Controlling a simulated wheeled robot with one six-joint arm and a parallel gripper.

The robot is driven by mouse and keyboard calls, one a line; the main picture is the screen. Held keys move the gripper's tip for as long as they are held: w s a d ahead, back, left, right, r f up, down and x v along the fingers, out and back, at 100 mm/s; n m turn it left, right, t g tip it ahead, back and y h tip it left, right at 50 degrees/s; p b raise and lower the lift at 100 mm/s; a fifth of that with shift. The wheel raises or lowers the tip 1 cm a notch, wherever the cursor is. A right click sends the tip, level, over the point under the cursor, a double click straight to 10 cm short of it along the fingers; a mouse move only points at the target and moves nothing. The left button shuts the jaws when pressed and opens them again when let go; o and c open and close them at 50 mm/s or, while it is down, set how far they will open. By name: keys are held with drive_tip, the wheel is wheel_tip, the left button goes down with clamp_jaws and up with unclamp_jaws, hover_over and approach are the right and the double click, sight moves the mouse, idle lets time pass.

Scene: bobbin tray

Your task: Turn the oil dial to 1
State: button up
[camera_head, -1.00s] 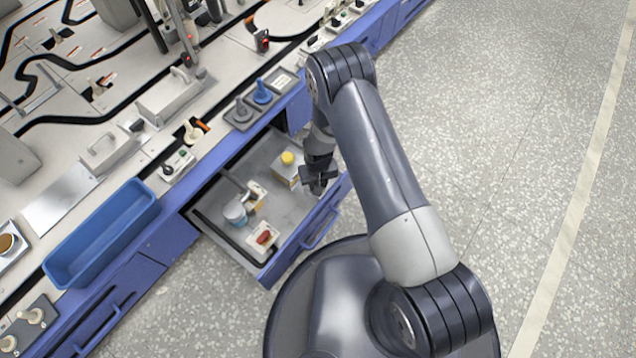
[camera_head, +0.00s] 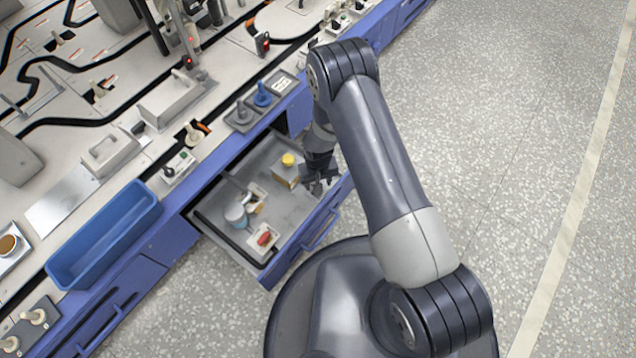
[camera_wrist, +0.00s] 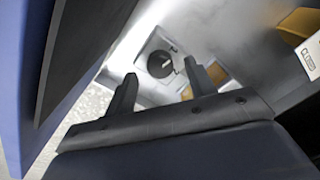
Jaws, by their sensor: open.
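A round black dial (camera_wrist: 160,65) sits on a pale square plate in the wrist view, with a light mark beside its rim; I cannot read any numbers. It shows beyond and between the fingertips, apart from them. My gripper (camera_wrist: 157,84) is open and empty. In the head view my gripper (camera_head: 318,184) hangs over the right end of the open drawer (camera_head: 290,222). The dial cannot be made out in the head view, where my gripper and arm cover that part.
In the drawer stand a yellow-capped box (camera_head: 287,172), a pale blue-grey can (camera_head: 236,214) and a white block with a red top (camera_head: 264,238). A blue bin (camera_head: 105,235) and a panel with a blue knob (camera_head: 262,96) are on the bench.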

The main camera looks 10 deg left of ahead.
wheel_tip(320, 180, up, 9)
drive_tip(key=p, duration=0.2)
drive_tip(key=shift+f+p, duration=0.2)
drive_tip(key=shift+p, duration=0.1)
drive_tip(key=shift+f, duration=0.1)
wheel_tip(320, 180, down, 11)
drive_tip(key=b, duration=0.4)
drive_tip(key=shift+r, duration=0.2)
